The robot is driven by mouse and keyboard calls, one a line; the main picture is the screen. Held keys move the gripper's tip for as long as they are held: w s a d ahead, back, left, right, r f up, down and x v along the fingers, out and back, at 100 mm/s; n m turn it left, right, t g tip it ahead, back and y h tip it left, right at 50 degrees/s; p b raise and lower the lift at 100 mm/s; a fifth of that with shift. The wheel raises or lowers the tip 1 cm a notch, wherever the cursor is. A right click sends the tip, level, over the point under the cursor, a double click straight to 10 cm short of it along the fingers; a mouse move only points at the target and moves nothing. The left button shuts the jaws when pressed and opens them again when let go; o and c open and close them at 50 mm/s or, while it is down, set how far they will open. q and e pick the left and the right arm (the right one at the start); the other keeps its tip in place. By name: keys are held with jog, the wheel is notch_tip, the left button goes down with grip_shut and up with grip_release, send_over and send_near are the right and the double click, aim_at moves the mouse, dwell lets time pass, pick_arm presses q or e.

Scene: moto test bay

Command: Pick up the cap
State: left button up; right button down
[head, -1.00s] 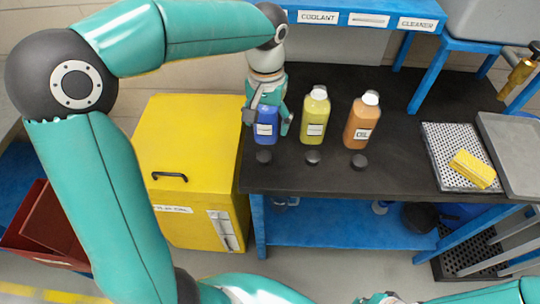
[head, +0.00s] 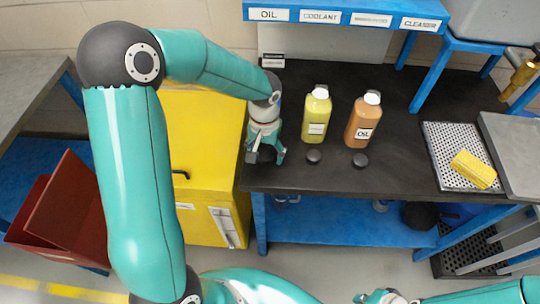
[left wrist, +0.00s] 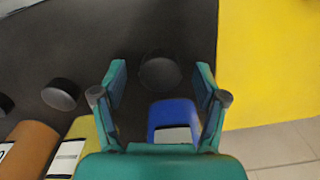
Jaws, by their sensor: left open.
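My left gripper (head: 266,156) is open above the front-left part of the black bench top. In the left wrist view, a round dark cap (left wrist: 160,72) lies on the bench just beyond the gap between the open fingers (left wrist: 160,98), apart from them. A blue bottle (left wrist: 174,115) with a white label shows between the fingers, nearer the palm; in the head view the gripper and wrist hide it. Two more dark caps lie in front of the yellow bottle (head: 316,115) and the orange bottle (head: 363,121): one cap (head: 314,156) and another cap (head: 360,160).
A yellow cabinet (head: 205,130) stands left of the bench. A perforated tray (head: 450,140) with a yellow sponge (head: 473,168) is at the right. A blue labelled shelf (head: 345,17) crosses the back. The bench centre right of the orange bottle is clear.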

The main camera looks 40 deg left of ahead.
pick_arm(q)
jog(key=shift+f, duration=0.15)
jog(key=c, duration=0.9)
jog(key=shift+o, duration=0.2)
